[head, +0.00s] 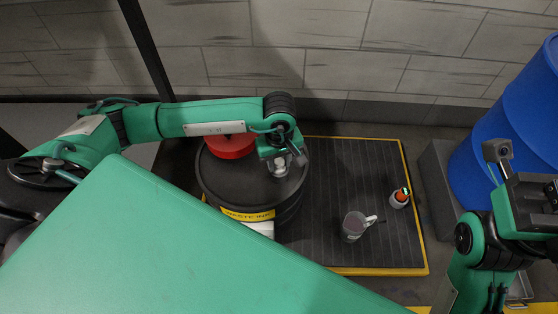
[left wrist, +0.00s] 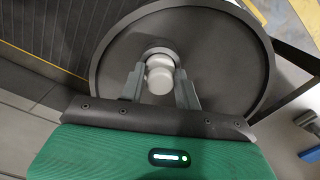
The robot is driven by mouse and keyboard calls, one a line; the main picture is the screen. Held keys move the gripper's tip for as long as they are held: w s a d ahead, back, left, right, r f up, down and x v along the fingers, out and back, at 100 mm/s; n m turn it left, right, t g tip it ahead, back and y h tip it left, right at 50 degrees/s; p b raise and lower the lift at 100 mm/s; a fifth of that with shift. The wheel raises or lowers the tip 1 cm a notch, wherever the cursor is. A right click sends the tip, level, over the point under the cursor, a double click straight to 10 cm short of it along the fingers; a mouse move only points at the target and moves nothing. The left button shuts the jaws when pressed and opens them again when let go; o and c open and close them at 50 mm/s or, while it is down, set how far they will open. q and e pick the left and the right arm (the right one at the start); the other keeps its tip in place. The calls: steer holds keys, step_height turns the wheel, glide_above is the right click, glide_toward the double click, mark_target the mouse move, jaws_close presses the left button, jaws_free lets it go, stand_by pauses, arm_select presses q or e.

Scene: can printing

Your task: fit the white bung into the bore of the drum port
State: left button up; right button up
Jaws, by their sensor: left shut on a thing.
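The black drum (head: 215,180) with a yellow "WASTE INK" label stands at the centre of the head view. Its lid (left wrist: 225,60) fills much of the left wrist view. My left gripper (head: 281,160) is over the right part of the lid, pointing down, shut on the white bung (left wrist: 160,82). The bung sits between the two grey fingers. The pale ring of the drum port (left wrist: 158,51) shows right behind the bung and is partly covered by it. I cannot tell how deep the bung is in the bore. My right gripper (head: 540,200) is at the right edge, its fingertips unclear.
A mug (head: 354,227) and a small orange bottle (head: 399,199) stand on the dark yellow-edged platform (head: 345,170). A blue drum (head: 510,125) stands at the right. A block wall is behind.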

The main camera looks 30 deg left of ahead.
arm_select(q)
steer(key=shift+f, duration=0.2)
steer(key=o, duration=1)
steer(key=shift+c, duration=0.2)
steer(key=shift+r, duration=0.1)
